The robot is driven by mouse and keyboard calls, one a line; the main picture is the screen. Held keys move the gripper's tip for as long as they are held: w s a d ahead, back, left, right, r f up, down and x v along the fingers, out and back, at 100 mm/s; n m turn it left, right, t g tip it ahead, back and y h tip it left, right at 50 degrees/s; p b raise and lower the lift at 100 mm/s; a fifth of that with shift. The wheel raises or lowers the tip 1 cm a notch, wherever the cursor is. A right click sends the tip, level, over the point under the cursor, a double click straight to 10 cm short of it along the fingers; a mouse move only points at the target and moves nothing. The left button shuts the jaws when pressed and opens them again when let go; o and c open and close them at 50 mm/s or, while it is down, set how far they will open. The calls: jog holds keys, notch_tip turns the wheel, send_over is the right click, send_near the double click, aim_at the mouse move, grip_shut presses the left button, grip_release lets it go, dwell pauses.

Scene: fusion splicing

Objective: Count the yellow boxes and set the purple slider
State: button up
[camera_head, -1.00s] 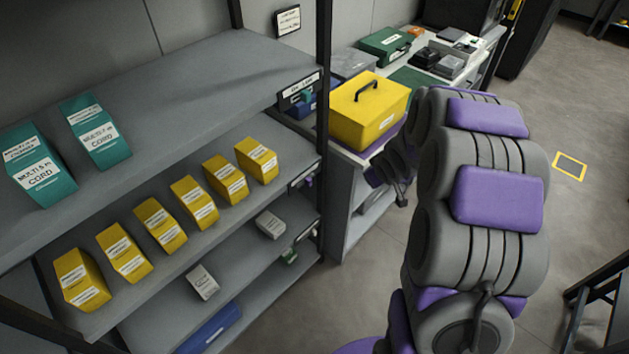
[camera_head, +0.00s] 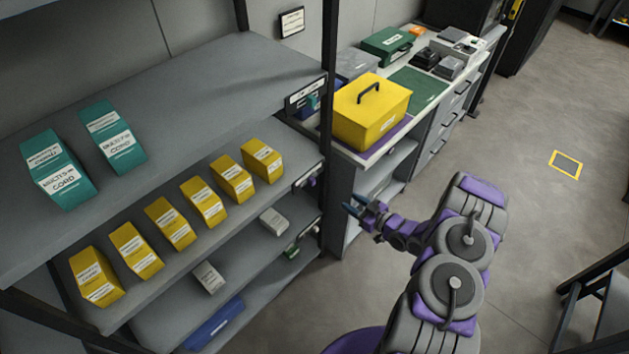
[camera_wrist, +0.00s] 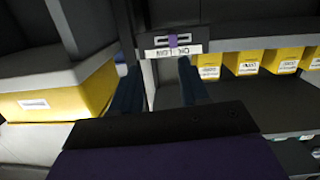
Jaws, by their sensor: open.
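Several yellow boxes (camera_head: 172,223) stand in a row on the middle shelf in the head view; some also show at the right of the wrist view (camera_wrist: 285,62). The purple slider (camera_wrist: 180,40) sits in a slotted plate with a white label at the shelf's end, ahead of my fingers. In the head view the slider (camera_head: 311,182) is small and partly hidden by the rack post. My gripper (camera_head: 358,208) is open and empty, right of the rack and apart from the slider. Its two dark fingers (camera_wrist: 157,88) flank the label in the wrist view.
Teal boxes (camera_head: 112,138) stand on the upper shelf (camera_head: 200,90). A teal slider (camera_head: 312,103) and a green one (camera_head: 292,253) mark other shelves. The black rack post (camera_head: 327,130) and the bench with a yellow case (camera_head: 370,110) are close by.

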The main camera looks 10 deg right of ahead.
aim_at(314, 182)
jog(key=shift+t+y, duration=0.6)
jog(key=shift+y, duration=0.2)
jog(key=b+x, duration=0.1)
jog(key=x, duration=0.4)
jog(key=a+b+x, duration=0.1)
jog(key=x, duration=0.4)
jog(key=s+b+x, duration=0.1)
jog(key=x, duration=0.4)
jog(key=shift+w+a+f, duration=0.1)
jog(key=shift+a+f, duration=0.05)
jog(key=shift+a, duration=0.35)
jog(key=shift+d, duration=0.1)
grip_shut()
